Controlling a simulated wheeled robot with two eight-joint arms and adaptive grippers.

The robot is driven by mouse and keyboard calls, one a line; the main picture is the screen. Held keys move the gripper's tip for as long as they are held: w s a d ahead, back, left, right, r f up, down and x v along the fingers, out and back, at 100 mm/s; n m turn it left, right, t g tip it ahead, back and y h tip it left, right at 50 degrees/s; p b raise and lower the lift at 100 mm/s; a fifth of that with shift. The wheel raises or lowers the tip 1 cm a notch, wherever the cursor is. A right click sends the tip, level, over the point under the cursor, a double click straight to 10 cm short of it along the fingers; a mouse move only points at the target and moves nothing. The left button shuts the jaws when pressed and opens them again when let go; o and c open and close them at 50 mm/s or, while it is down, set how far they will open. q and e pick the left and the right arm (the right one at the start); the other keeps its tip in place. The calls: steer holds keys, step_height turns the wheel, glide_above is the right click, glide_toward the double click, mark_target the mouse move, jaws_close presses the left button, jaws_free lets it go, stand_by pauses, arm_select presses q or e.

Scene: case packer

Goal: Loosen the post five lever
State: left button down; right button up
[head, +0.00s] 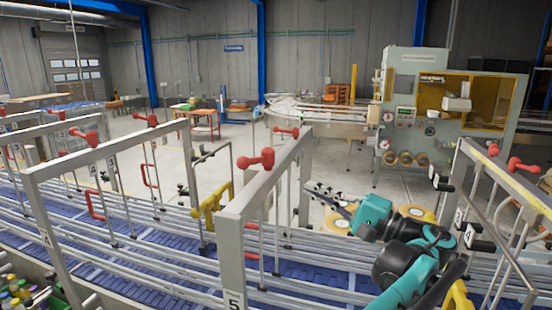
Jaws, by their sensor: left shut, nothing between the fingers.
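The post five frame (231,248) is a grey gantry with a "5" label at its lower front, standing over the blue conveyor. My left gripper (318,191), dark-fingered on a teal and black wrist, is to the right of this frame. It is shut and empty, and appears apart from both levers. My right gripper is out of view.
Other grey frames with red levers stand to the left (84,137) and right (522,167). The blue conveyor (150,257) with metal guide rails runs beneath them. A yellow bracket (212,204) hangs left of post five. A packing machine (403,120) stands behind.

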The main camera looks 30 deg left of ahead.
mark_target(255, 163)
arm_select(q)
steer(key=p+x, duration=0.3)
steer(key=x, duration=1)
steer(key=shift+a, duration=0.5)
steer(key=shift+s+a+r, duration=0.1)
steer(key=shift+a, duration=0.55)
